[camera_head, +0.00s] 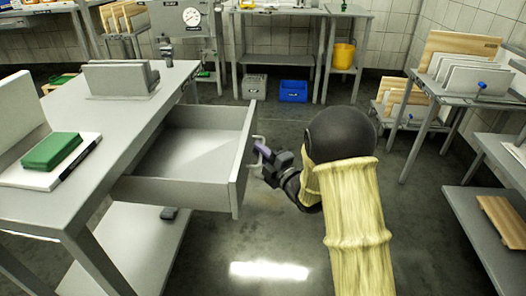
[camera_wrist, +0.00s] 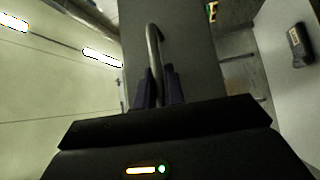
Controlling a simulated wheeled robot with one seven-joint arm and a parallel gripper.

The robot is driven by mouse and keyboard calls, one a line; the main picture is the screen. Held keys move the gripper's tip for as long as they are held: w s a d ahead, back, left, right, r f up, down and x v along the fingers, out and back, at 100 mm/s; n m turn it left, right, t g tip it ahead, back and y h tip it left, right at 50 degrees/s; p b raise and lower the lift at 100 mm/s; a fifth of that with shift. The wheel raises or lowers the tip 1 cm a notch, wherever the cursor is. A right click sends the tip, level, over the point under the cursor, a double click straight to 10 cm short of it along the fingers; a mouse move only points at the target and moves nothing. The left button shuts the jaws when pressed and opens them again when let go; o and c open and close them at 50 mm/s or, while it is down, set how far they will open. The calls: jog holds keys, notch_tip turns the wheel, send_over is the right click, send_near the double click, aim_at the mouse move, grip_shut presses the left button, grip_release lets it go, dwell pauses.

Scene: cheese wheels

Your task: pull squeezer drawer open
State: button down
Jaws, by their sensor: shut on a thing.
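The grey drawer (camera_head: 190,183) stands pulled out from under the metal table at the left, and its inside looks empty in the head view. Its front panel (camera_head: 241,160) faces right and carries a bar handle (camera_head: 254,146). My gripper (camera_head: 261,150) is at the handle, reaching in from the right. In the wrist view the curved handle (camera_wrist: 154,50) runs down between the two dark fingers of my gripper (camera_wrist: 160,88), which are shut on it. The drawer's front panel fills the middle of that view (camera_wrist: 190,60).
On the metal table (camera_head: 110,125) lie a white board (camera_head: 80,165) with a green block (camera_head: 51,151) and a grey rack (camera_head: 120,78). A blue crate (camera_head: 293,91) and a grey crate (camera_head: 254,87) stand at the back. Shelves line the right; the floor between is open.

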jog(key=shift+s+d+f, duration=0.1)
jog(key=shift+f, duration=0.05)
jog(key=c, duration=1.5)
grip_release()
jog(key=shift+d, duration=0.15)
jog(key=p+v, duration=0.2)
jog(key=v, duration=1.5)
